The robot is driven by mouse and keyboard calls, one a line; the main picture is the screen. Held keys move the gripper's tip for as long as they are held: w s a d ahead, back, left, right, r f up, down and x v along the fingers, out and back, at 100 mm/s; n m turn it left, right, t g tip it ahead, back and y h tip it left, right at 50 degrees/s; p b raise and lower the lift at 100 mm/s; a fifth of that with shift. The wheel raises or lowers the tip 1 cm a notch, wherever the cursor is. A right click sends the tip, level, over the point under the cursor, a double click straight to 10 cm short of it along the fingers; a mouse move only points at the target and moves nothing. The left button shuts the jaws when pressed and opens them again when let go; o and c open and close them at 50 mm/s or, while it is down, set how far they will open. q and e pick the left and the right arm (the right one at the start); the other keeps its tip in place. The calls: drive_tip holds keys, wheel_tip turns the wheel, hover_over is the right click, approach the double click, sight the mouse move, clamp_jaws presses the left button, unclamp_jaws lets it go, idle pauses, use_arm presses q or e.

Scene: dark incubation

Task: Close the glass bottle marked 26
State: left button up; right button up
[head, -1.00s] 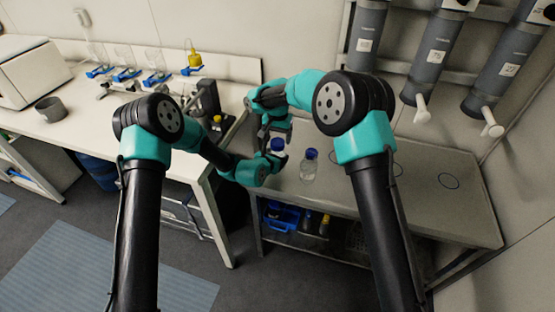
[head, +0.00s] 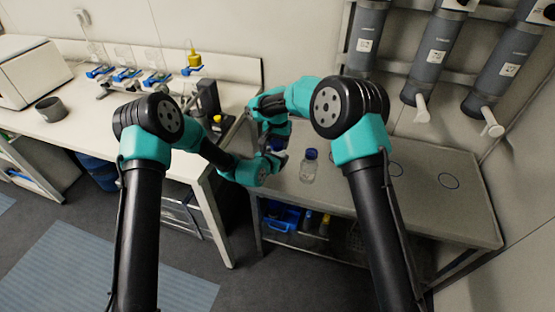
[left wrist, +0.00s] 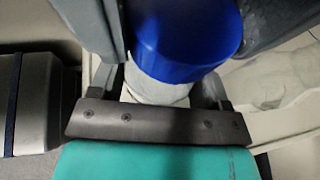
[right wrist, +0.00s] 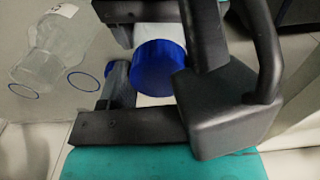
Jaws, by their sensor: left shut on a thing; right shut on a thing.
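A blue cap (head: 280,146) sits at the top of a pale bottle, where my two grippers meet over the right table. In the left wrist view the cap (left wrist: 188,38) is on top of the whitish bottle body (left wrist: 155,92). My left gripper (head: 272,158) is shut on the bottle. My right gripper (head: 276,136) comes from above and is shut on the cap, which shows in the right wrist view (right wrist: 158,68). The held bottle's marking is hidden, and how tightly the cap is seated cannot be told.
A clear bottle with a blue cap (head: 309,168) stands close by on the grey table (head: 435,212). Rings are marked on the table's right part, which is otherwise free. Grey dispensers (head: 433,60) hang behind. A white bench (head: 95,130) is at left.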

drive_tip(key=shift+c, duration=0.9)
drive_tip(key=m, duration=0.5)
drive_tip(key=o, duration=1.1)
drive_tip(key=shift+r, duration=0.1)
wheel_tip(320, 180, up, 12)
